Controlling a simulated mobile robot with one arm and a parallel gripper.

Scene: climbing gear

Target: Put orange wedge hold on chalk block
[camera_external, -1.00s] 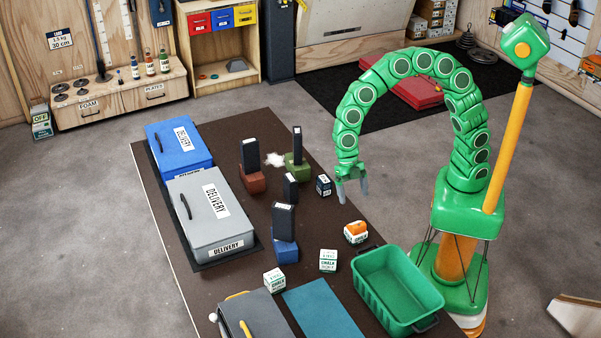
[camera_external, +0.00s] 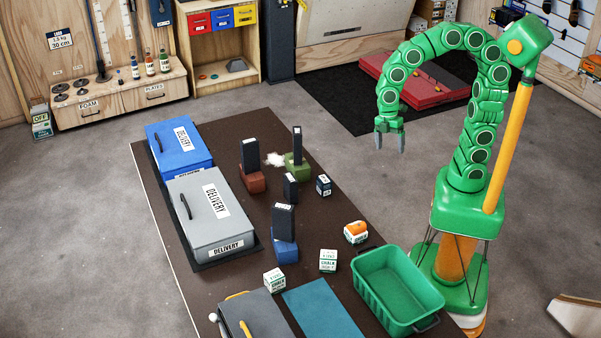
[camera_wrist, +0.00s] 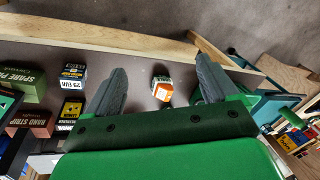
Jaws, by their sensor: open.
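The orange wedge hold (camera_external: 356,227) sits on top of a white chalk block (camera_external: 356,238) near the right edge of the dark table. Both also show in the wrist view, the orange hold (camera_wrist: 163,90) and a white block face (camera_wrist: 161,78), between my fingers. My gripper (camera_external: 390,143) is open and empty, raised above and beyond the table's right side, well apart from the hold. In the wrist view its two grey fingers (camera_wrist: 158,85) are spread wide. Two more white chalk blocks stand on the table, one at the middle (camera_external: 328,261) and one further left (camera_external: 274,281).
A green bin (camera_external: 398,290) stands at the table's front right, beside a teal mat (camera_external: 322,310). Dark upright blocks on coloured bases (camera_external: 285,250) stand mid-table. Grey (camera_external: 211,213) and blue (camera_external: 180,148) delivery boxes line the left. A small dark cube (camera_external: 323,185) is near the right edge.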

